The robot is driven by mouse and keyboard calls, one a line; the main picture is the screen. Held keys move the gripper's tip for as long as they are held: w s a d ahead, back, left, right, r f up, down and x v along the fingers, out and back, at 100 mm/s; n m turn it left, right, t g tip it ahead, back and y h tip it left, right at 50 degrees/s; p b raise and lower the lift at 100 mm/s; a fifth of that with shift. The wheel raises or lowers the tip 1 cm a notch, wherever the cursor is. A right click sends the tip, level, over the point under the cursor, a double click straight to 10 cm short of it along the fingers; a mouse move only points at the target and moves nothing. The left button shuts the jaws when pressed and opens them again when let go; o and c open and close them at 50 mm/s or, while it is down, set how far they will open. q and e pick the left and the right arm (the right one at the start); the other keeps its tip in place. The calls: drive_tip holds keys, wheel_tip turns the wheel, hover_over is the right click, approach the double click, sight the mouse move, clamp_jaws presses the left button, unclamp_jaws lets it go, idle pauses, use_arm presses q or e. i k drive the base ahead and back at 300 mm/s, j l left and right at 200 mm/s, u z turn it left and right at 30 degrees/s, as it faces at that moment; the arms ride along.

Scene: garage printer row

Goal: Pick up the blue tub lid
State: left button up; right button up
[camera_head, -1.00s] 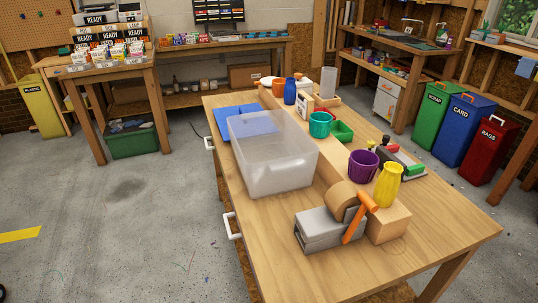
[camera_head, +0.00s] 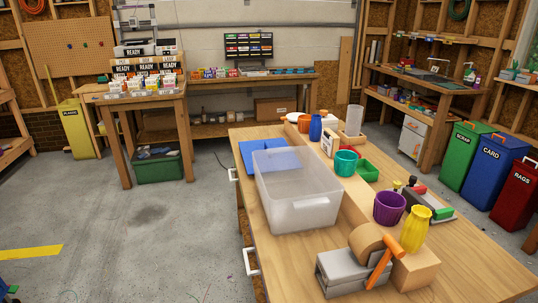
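The blue tub lid (camera_head: 247,156) lies flat on the wooden workbench (camera_head: 284,249), near its left edge toward the back. A clear, open plastic tub (camera_head: 297,213) stands just in front of it, and its translucent back wall overlaps part of the lid in the picture. I cannot tell whether the tub touches the lid. Neither of my grippers is in view.
On the bench's right are a teal pot (camera_head: 345,163), purple pot (camera_head: 389,208), yellow vase (camera_head: 415,229) and grey tape dispenser (camera_head: 341,272). White handles (camera_head: 251,262) stick out on the left side. The floor (camera_head: 130,220) left of the bench is mostly clear.

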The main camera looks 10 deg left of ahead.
sight(247, 147)
drive_tip(key=k, duration=0.45)
drive_tip(key=k+u, duration=0.2)
drive_tip(key=u, duration=0.95)
drive_tip(key=i+j+u, duration=0.15)
drive_tip(key=i, duration=0.5)
drive_tip(key=i+j+u, duration=0.1)
drive_tip(key=i, duration=0.55)
drive_tip(key=i+z, duration=0.25)
drive_tip(key=i, duration=0.25)
drive_tip(key=i+z, duration=0.2)
drive_tip(key=i, duration=0.25)
drive_tip(key=i+j+z, duration=0.25)
drive_tip(key=i, duration=0.25)
drive_tip(key=i+z, duration=0.15)
drive_tip(key=i, duration=1.5)
drive_tip(key=i+z, duration=0.25)
drive_tip(key=z, duration=0.15)
drive_tip(key=i+j+z, duration=0.1)
drive_tip(key=z, duration=0.3)
drive_tip(key=i+j+z, duration=0.25)
drive_tip(key=z, duration=1.95)
drive_tip(key=i+j, duration=0.05)
